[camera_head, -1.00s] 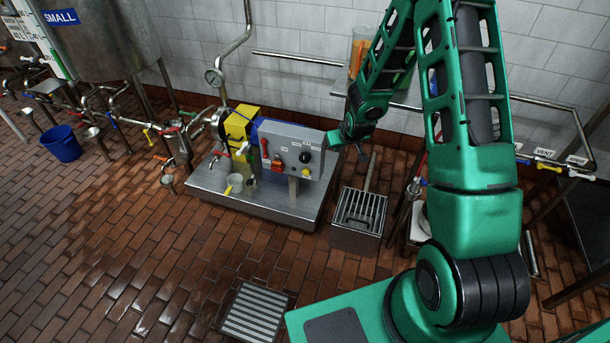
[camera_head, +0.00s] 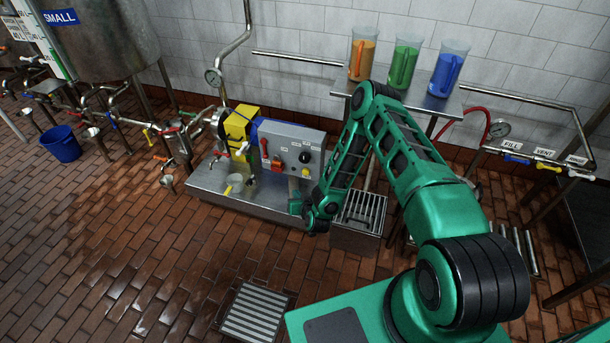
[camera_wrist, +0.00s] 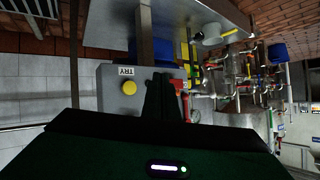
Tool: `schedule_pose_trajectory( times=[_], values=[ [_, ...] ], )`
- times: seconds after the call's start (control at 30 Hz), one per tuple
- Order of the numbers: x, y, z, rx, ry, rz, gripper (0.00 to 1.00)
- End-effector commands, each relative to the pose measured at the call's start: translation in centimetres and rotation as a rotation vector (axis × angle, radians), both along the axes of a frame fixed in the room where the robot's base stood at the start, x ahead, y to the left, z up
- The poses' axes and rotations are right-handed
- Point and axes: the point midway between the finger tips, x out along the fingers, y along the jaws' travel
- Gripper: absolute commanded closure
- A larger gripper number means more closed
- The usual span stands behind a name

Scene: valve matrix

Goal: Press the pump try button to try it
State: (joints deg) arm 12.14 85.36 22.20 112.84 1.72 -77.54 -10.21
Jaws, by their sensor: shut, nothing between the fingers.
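The grey pump control box (camera_head: 295,140) has a yellow button (camera_head: 306,172) at its lower right. In the wrist view the yellow button (camera_wrist: 129,88) sits beside a label reading TRY (camera_wrist: 126,72). My gripper (camera_wrist: 160,80) is shut and empty, its dark fingers in front of the box face, to the right of the yellow button in that view. I see no contact with the button. In the head view my gripper (camera_head: 296,207) is low, just below the box, partly hidden by my wrist.
The box also carries a red-orange switch (camera_head: 304,157) and a red lever (camera_head: 264,147). The steel pump tray (camera_head: 225,202) lies below. A grated drain box (camera_head: 358,212) stands to the right. Orange, green and blue jugs (camera_head: 406,60) stand on a wall shelf (camera_head: 440,103).

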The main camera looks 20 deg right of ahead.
Motion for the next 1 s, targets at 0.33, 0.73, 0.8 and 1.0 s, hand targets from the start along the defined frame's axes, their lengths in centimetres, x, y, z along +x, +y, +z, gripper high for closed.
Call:
schedule_pose_trajectory(
  times=[0.33, 0.73, 0.8, 1.0],
  values=[
    [-0.1, 0.1, -0.2, 0.002, -0.006, -0.005, 1.0],
    [2.2, -1.5, -0.1, 0.0, -0.007, -0.005, 1.0],
    [2.9, -2.1, -0.1, 0.0, -0.008, -0.007, 1.0],
    [4.9, -3.6, -0.1, 0.0, -0.007, -0.006, 1.0]
  ],
)
